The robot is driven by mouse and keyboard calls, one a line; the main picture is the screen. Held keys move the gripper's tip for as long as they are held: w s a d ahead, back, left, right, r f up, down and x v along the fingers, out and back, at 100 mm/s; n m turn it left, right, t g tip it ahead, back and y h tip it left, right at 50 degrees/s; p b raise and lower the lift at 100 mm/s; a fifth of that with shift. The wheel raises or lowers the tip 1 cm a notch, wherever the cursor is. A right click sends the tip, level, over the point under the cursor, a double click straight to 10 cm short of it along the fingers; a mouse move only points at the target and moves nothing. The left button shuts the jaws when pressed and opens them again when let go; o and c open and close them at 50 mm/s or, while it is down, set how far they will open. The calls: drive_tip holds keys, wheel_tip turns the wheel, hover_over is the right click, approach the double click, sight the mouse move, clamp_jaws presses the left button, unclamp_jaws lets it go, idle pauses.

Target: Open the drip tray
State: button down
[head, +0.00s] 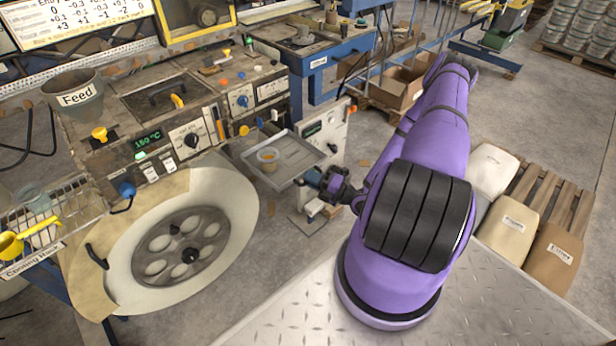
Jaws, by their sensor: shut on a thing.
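The drip tray (305,152) is a shallow grey metal tray. It sticks out from the front of the machine, left of my gripper, and its inside is visible from above.
A large pale wheel (160,240) stands left of the tray. A Feed hopper (75,95) is at upper left. Sacks (508,222) and a pallet (560,190) stand at right. Open floor (500,100) lies behind my arm.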

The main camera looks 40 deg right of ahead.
drive_tip(key=c, duration=1.5)
unclamp_jaws()
drive_tip(key=shift+o, duration=0.2)
drive_tip(key=v, duration=1.1)
